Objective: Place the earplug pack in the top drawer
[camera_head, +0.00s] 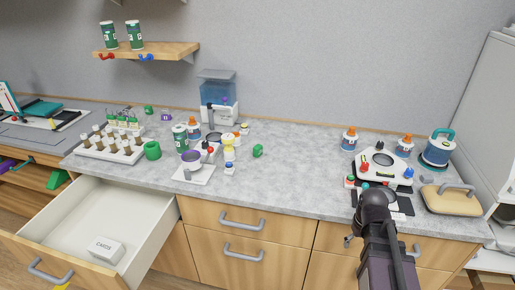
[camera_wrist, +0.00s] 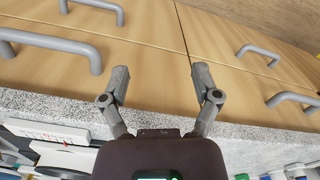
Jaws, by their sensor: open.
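No earplug pack can be made out for certain among the small items in the head view. A top drawer (camera_head: 82,218) stands pulled open at the left, with a white box marked "CARDS" (camera_head: 106,249) lying inside near its front. The rest of the drawer floor is bare. My gripper (camera_wrist: 160,82) is open in the wrist view, its two fingers apart with nothing between them. It is over the counter's front edge, with closed wooden drawer fronts beyond. In the head view my arm reaches to the front edge at the right, partly covering the items there.
The middle front of the counter is clear. A shelf (camera_head: 150,51) holds two green cups.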

